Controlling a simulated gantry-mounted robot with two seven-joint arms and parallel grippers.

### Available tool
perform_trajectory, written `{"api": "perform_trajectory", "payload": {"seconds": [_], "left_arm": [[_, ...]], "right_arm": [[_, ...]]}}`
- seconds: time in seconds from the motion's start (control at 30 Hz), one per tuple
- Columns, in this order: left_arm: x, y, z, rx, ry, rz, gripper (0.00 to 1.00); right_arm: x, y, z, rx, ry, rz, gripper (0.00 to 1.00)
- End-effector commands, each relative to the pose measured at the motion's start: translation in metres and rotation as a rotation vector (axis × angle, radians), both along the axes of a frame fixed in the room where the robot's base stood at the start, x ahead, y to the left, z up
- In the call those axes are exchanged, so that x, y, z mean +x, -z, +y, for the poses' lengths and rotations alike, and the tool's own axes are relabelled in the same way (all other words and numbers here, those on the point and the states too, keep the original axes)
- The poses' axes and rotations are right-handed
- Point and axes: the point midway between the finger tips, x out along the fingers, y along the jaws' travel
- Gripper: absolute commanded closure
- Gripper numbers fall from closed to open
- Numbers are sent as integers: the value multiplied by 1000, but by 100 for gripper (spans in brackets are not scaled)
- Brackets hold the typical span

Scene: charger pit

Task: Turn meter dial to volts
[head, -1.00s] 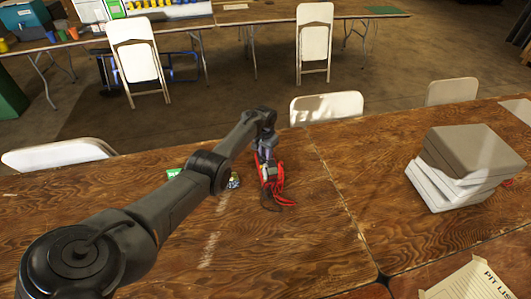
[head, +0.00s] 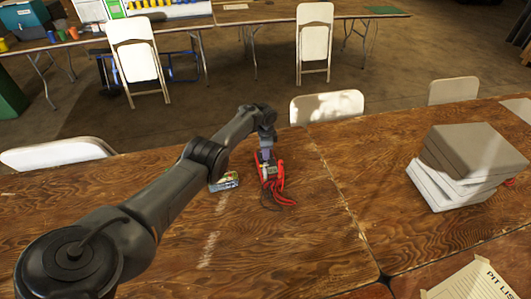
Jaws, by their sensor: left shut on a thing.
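The meter (head: 269,171) lies on the wooden table, small in the head view, with red leads (head: 279,183) and a dark cable beside it. My left arm reaches over the table from the left. My left gripper (head: 266,156) is at the far end of the meter, pointing down, and is shut on its dial. The dial itself is hidden by the gripper, and its setting cannot be read. My right gripper is not in view.
A stack of grey and white cases (head: 462,170) stands at the right. A paper list (head: 470,283) lies at the front right. White folding chairs (head: 327,107) stand along the far edge. The table's middle front is clear.

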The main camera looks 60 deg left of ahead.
Motion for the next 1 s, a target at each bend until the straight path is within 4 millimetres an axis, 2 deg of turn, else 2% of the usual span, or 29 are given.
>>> {"api": "perform_trajectory", "payload": {"seconds": [0.3, 0.8, 0.83, 1.0], "left_arm": [[0, 1, 0, 0, 110, 0, 100], [0, 1, 0, 0, 127, 0, 100], [0, 1, 0, 0, 127, 0, 70], [0, 0, 0, 0, 126, 0, 47]], "right_arm": [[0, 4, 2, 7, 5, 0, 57], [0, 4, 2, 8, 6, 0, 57], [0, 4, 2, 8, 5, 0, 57], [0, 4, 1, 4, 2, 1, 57]]}}
